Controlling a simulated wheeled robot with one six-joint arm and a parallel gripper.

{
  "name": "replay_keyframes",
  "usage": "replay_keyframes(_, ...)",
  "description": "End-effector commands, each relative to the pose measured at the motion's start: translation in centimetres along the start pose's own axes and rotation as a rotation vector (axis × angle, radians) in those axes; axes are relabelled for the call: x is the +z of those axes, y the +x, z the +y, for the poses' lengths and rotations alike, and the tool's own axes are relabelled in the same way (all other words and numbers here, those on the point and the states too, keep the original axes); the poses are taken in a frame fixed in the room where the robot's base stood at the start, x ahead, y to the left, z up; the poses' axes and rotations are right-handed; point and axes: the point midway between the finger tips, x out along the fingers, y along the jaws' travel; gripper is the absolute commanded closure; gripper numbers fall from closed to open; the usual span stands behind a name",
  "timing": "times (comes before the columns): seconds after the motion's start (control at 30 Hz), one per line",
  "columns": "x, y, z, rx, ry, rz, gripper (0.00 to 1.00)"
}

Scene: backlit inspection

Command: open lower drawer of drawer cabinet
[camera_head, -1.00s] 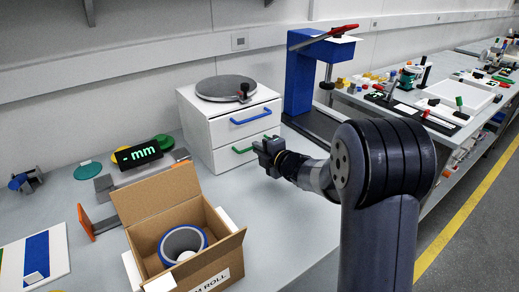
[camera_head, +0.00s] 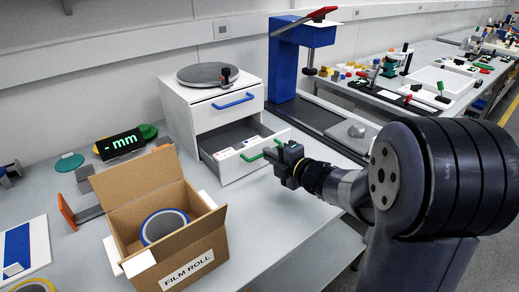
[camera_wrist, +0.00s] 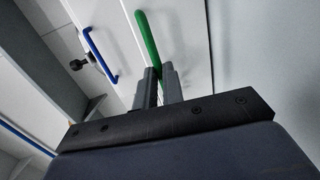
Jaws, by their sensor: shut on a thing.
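The white drawer cabinet (camera_head: 190,115) stands on the bench by the wall. Its upper drawer with the blue handle (camera_head: 233,102) is shut. Its lower drawer (camera_head: 234,168) is pulled out partway, and small white and coloured items show inside. My gripper (camera_head: 277,155) is shut on the green handle (camera_head: 265,153) at the right part of the lower drawer's front. The wrist view shows the green handle (camera_wrist: 148,38) running between the two fingers (camera_wrist: 159,86). The blue handle (camera_wrist: 99,55) is to its left there.
An open cardboard box (camera_head: 178,248) marked FILM ROLL stands in front of the cabinet, left of the open drawer. A blue stand (camera_head: 285,70) is behind and to the right. A grey round plate (camera_head: 204,74) lies on the cabinet. Some bench in front of the drawer is clear.

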Motion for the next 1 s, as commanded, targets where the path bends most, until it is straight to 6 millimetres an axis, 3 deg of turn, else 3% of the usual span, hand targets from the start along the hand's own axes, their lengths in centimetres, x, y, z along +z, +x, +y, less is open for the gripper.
replay_keyframes(0.1,0.1,-1.6,-0.4,-0.001,0.000,-0.002,1.00)
replay_keyframes(0.3,0.0,-3.0,-0.7,-0.002,0.000,0.000,1.00)
replay_keyframes(0.7,0.0,-3.2,-0.7,-0.002,0.000,0.001,1.00)
replay_keyframes(0.73,0.0,-3.2,-0.7,-0.002,0.000,0.001,0.90)
replay_keyframes(1.0,0.0,-3.2,-0.7,-0.001,0.000,0.001,0.69)
